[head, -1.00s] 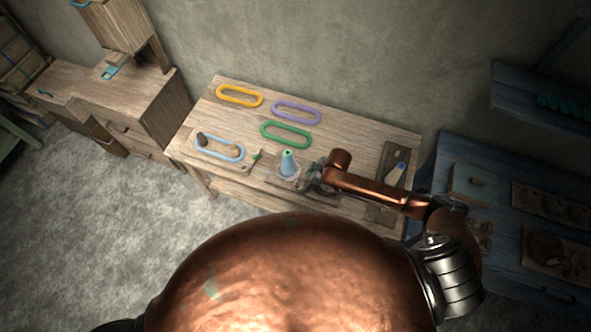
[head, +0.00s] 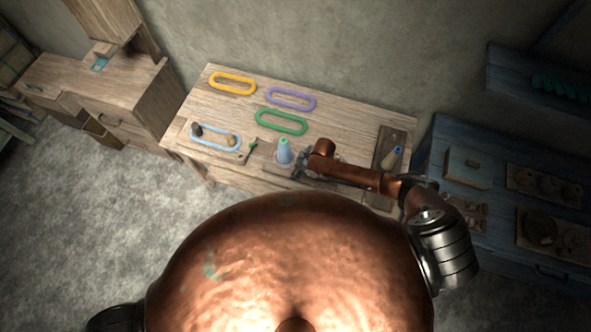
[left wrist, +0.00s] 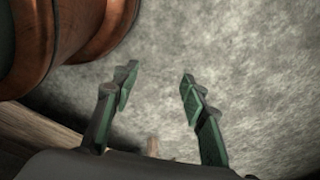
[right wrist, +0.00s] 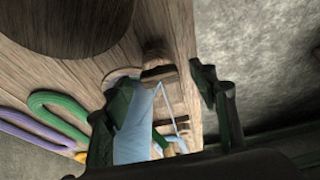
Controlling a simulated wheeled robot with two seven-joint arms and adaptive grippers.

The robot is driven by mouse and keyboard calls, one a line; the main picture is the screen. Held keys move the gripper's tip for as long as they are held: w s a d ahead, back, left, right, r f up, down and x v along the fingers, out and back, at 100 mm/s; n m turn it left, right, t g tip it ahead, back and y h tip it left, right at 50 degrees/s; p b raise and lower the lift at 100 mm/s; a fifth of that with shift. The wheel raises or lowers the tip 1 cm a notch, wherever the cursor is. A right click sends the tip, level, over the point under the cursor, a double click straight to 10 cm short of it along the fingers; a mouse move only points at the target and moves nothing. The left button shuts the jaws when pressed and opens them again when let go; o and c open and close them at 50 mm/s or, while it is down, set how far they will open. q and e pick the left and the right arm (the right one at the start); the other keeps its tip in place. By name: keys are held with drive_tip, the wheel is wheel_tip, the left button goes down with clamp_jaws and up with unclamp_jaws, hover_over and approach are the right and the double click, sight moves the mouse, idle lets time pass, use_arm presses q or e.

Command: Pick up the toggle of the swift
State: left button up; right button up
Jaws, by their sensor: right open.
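A small green toggle (head: 252,147) stands at the right end of the swift on the bench, beside a light blue loop (head: 213,144) around two dark pegs. A pale blue cone (head: 284,152) stands just right of the toggle. My right gripper (head: 300,166) is right of the cone and apart from the toggle. In the right wrist view my right gripper (right wrist: 163,98) is open, with the cone (right wrist: 132,135) by its left finger and partly hiding a green piece, likely the toggle (right wrist: 160,139). My left gripper (left wrist: 158,82) is open and empty above the floor.
Yellow (head: 233,84), purple (head: 291,99) and green (head: 281,122) loops lie behind on the bench (head: 345,127). A dark board (head: 388,160) with a small cone lies at its right end. A blue table (head: 480,200) stands right; a wooden cabinet (head: 100,90) stands left.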

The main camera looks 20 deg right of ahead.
drive_tip(key=c, duration=0.6)
drive_tip(key=shift+c, duration=1.3)
use_arm(q)
drive_tip(key=shift+s+f, duration=0.1)
drive_tip(key=shift+s, duration=1.1)
drive_tip(key=shift+w, duration=0.15)
